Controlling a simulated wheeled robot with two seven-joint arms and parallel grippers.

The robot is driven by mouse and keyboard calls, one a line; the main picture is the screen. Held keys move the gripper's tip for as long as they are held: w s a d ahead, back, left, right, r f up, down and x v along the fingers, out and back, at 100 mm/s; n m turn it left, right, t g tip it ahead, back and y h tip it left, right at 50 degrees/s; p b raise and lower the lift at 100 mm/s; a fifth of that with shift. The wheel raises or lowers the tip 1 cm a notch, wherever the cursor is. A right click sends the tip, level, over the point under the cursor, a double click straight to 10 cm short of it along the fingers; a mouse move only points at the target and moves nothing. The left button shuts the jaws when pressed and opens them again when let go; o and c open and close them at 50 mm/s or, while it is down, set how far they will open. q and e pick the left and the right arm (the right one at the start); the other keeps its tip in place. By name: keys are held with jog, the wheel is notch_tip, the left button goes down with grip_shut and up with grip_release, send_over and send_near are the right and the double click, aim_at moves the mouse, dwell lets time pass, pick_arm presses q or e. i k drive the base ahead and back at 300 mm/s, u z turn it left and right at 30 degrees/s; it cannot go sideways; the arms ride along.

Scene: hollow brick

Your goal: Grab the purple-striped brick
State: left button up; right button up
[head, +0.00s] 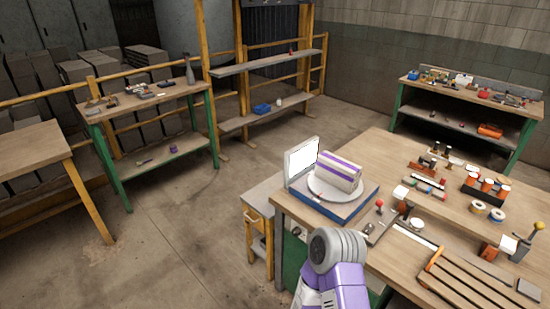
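The purple-striped brick (338,172) is a white block with purple bands. It lies on a round pale plate (322,196) on top of a blue-edged stand (345,211), near the left corner of the right-hand workbench. A white upright panel (301,160) stands just behind and left of the brick. Part of one of my arms, purple and white with a grey rounded joint, shows at the bottom centre, in front of the bench and apart from the brick. No gripper fingers are visible, and I cannot tell which arm this is.
The workbench (410,172) also bears a red-knobbed lever (379,204), an orange-and-black tray (486,188), tape rolls and a slatted wooden rack (470,274). A small drawer cabinet (257,222) stands against its left side. The floor (180,240) to the left is clear.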

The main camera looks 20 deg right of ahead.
aim_at(342, 174)
jog(key=i, duration=1.05)
jog(key=z, duration=1.1)
jog(key=i, duration=0.55)
jog(key=z, duration=0.65)
